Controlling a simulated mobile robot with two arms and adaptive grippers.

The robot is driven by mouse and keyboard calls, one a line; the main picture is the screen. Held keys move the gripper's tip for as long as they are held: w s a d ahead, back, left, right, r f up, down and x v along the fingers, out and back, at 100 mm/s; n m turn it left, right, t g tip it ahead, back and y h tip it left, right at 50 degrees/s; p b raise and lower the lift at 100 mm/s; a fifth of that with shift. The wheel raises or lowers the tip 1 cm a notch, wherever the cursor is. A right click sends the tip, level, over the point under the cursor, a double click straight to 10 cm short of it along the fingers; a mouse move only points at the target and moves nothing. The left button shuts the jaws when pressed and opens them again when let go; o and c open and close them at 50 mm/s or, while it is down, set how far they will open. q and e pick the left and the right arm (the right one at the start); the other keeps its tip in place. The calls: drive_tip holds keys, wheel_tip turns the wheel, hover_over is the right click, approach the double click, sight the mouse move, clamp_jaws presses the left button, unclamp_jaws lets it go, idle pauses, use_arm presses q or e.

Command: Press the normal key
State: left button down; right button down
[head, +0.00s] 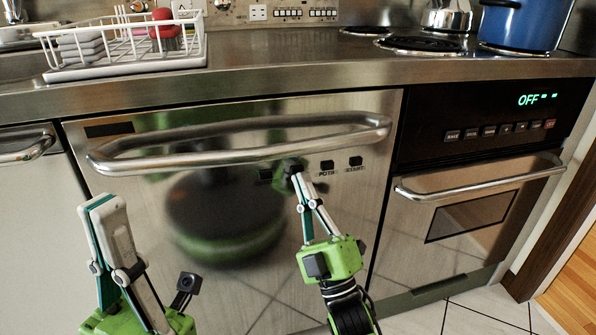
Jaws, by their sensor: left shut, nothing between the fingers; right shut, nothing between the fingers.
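The steel dishwasher front (150,215) has a row of small black keys below its handle. One key is labelled POTS (327,165) and one START (355,161). A dark key (265,174) shows just left of my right gripper (291,168); its label is not readable. My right gripper is shut and empty, its tips at the key row, covering part of the panel between that dark key and POTS. I cannot tell whether the tips touch the panel. My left gripper (103,204) is shut and empty, upright at the lower left, apart from the keys.
The dishwasher handle bar (240,142) juts out just above the keys. An oven (470,215) with its own handle and an OFF display stands at the right. A dish rack (128,50) and a blue pot (525,22) stand on the counter.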

drive_tip(key=shift+w, duration=0.15)
idle(0.5)
drive_tip(key=shift+w+a, duration=0.1)
drive_tip(key=shift+w, duration=0.15)
idle(0.3)
